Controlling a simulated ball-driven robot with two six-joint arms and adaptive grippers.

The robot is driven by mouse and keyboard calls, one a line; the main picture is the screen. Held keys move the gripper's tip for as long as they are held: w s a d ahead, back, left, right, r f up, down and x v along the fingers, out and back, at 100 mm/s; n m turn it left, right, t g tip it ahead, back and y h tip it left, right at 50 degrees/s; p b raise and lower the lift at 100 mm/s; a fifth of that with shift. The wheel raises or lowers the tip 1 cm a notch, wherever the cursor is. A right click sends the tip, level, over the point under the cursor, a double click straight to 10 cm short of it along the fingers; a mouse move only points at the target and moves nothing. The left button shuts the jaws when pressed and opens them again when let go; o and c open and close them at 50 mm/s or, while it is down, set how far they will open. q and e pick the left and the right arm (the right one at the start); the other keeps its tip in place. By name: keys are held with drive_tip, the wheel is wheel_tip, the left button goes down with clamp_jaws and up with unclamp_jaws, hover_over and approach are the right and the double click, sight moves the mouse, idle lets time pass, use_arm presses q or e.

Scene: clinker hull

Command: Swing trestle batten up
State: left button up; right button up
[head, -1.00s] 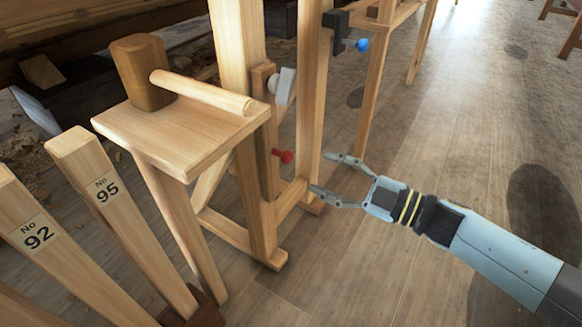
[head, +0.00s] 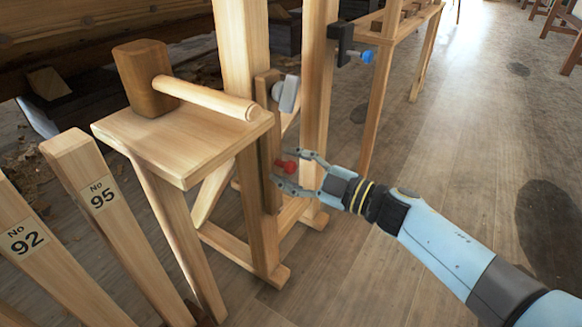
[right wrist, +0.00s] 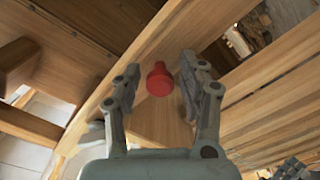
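The trestle batten (head: 268,150) hangs upright against the trestle, beside the small table's leg. A red knob (head: 289,167) sticks out near its lower end. In the right wrist view the red knob (right wrist: 159,79) lies between my two fingers, with visible gaps on both sides. A grey-white pivot knob (head: 286,94) sits at the batten's upper end. My right gripper (head: 297,173) is open, its fingertips around the red knob; it also shows in the right wrist view (right wrist: 158,84). My left gripper is out of view.
A wooden mallet (head: 146,78) lies on the small table (head: 185,140). A black clamp with a blue knob (head: 367,56) sits on the trestle post to the right. Numbered posts 92 (head: 45,255) and 95 (head: 105,215) stand at left.

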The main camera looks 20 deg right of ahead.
clamp_jaws()
idle(0.3)
